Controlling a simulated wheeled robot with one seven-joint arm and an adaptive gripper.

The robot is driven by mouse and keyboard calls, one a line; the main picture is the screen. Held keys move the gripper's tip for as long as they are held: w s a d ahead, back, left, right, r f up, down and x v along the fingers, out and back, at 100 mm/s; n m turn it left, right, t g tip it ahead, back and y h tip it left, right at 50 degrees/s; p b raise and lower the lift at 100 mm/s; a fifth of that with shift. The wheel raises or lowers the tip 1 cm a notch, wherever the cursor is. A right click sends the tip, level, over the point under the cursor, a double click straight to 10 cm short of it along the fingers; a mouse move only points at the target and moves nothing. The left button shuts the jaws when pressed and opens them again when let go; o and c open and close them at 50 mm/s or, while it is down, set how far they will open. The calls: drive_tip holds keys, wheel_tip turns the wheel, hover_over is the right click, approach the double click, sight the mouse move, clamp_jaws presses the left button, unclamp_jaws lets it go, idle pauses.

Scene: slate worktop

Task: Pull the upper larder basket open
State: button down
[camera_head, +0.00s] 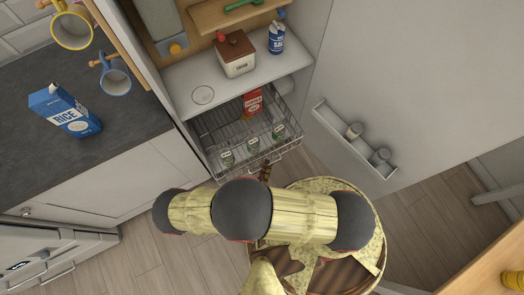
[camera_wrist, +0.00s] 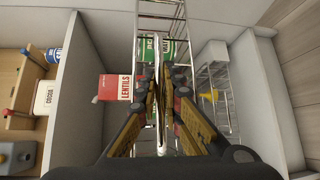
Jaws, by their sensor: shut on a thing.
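The upper larder basket (camera_head: 233,128) is a wire drawer in the tall cupboard, and it stands out beyond the shelf above it. My gripper (camera_head: 266,166) is at the basket's front. In the wrist view my gripper (camera_wrist: 159,80) is shut on the basket's front bar (camera_wrist: 160,132), which passes between the fingers. The exact contact is partly hidden by the fingers.
The open cupboard door (camera_head: 400,85) with a small rack (camera_head: 352,140) stands on the right. A lower wire basket (camera_wrist: 215,85) shows in the wrist view. A cocoa tin (camera_head: 236,55) and a blue can (camera_head: 277,38) stand on the shelf.

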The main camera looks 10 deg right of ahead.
drive_tip(key=shift+s+d, duration=0.15)
drive_tip(key=shift+s, duration=0.5)
drive_tip(key=shift+s+d, duration=0.15)
drive_tip(key=shift+s, duration=0.5)
drive_tip(key=c, duration=1.9)
unclamp_jaws()
